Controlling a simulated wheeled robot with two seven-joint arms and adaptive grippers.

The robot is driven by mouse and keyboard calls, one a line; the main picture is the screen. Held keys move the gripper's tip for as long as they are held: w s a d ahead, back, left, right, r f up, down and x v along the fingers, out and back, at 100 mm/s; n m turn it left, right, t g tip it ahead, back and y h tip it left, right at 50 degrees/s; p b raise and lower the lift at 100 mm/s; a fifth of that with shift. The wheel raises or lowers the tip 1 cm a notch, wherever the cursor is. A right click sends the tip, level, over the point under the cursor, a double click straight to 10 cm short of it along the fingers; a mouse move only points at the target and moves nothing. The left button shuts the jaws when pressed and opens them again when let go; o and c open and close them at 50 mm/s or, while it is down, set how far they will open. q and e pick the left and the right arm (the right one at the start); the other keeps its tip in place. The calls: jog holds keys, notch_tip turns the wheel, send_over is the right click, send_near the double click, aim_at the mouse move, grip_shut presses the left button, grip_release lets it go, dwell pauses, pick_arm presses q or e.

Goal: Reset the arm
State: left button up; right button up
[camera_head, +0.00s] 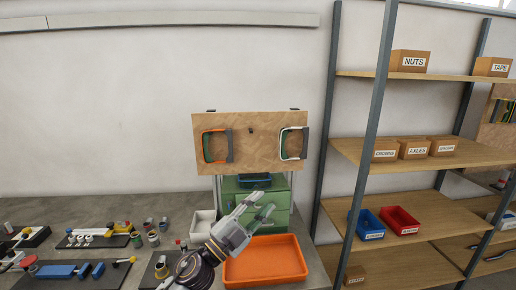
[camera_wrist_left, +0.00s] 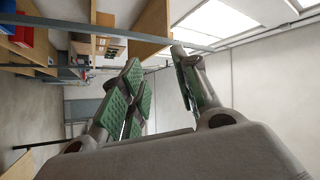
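My left gripper (camera_head: 258,205) is raised in front of the green drawer cabinet, over the back of the orange tray. Its fingers are apart with nothing between them. The left wrist view shows the green-padded fingers (camera_wrist_left: 160,85) spread, with a clear gap. The dark wrist of my left arm (camera_head: 195,270) comes up from the bottom edge. My right gripper and right arm are not in view.
An orange tray (camera_head: 285,262) and white bin (camera_head: 202,225) lie on the bench. A green drawer cabinet (camera_head: 277,204) stands behind, below a board with two frames (camera_head: 250,160). Tools and jigs (camera_head: 85,240) fill the left. Shelving (camera_head: 430,205) stands right.

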pick_arm(q)
jog(key=s+a+f+n+g+y, duration=0.1)
jog(key=s+a+f+n+y, duration=0.2)
jog(key=a+f+n+y, duration=1.5)
jog(key=s+a+f+n+g+h, duration=0.1)
jog(key=s+a+f+g, duration=0.1)
jog(key=s+f+g, duration=0.7)
jog(key=s+a+f+g+h, duration=0.1)
jog(key=s+a+f+g, duration=0.15)
jog(key=s+f, duration=1.05)
jog(key=f, duration=1.2)
jog(key=s+f, duration=0.2)
jog(key=f, duration=1.2)
jog(key=s+a+f+g, duration=0.1)
jog(key=s+a+f, duration=0.1)
jog(key=s+f, duration=0.8)
jog(key=s+a+f+g, duration=0.1)
jog(key=s+a+f, duration=0.1)
jog(key=s+f, duration=0.8)
jog(key=s, duration=0.3)
jog(key=shift+a+f+y, duration=0.15)
jog(key=shift+f+y, duration=0.1)
jog(key=shift+y, duration=0.05)
